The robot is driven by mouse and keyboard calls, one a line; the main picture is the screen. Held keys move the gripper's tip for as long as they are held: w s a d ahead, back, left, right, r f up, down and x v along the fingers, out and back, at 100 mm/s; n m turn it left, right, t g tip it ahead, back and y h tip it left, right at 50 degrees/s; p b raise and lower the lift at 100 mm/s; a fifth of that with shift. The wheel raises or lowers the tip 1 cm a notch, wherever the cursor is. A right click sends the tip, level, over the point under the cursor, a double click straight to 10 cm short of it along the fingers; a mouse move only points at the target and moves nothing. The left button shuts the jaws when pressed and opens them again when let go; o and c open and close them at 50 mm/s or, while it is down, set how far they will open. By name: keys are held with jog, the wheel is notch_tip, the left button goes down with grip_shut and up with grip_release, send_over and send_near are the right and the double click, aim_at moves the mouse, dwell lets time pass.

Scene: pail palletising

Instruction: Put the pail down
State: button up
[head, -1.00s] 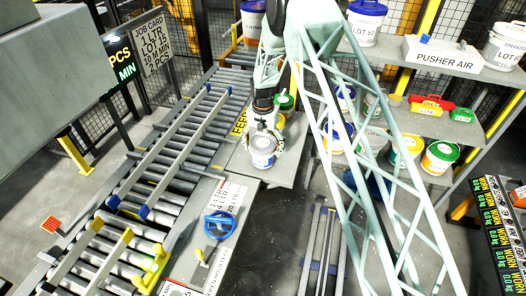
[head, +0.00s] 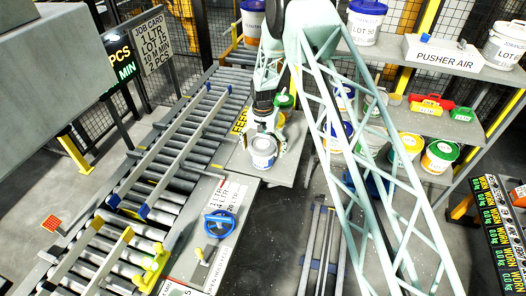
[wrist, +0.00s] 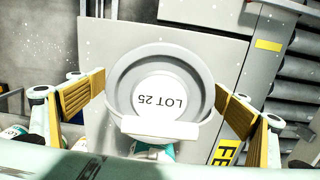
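The white pail (head: 263,152) has a grey-rimmed lid and a blue label. It is over or on the grey plate (head: 284,172) beside the roller conveyor; I cannot tell if its base touches. In the wrist view the pail's lid (wrist: 124,85) reads LOT 25, upside down. My gripper (wrist: 160,100) has one yellow-padded finger on each side of the pail, and the pad ends meet its rim. The pail's underside is hidden.
A roller conveyor (head: 188,128) with guide rails runs along the left. A bench with a blue handwheel (head: 219,224) is in front. Shelves with several pails (head: 440,156) stand at the right. A green-lidded pail (head: 284,101) is behind my gripper.

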jog(key=shift+r, duration=0.1)
dwell(0.3)
jog(key=shift+r+b, duration=0.8)
jog(key=shift+r, duration=5.25)
jog(key=shift+r, duration=0.1)
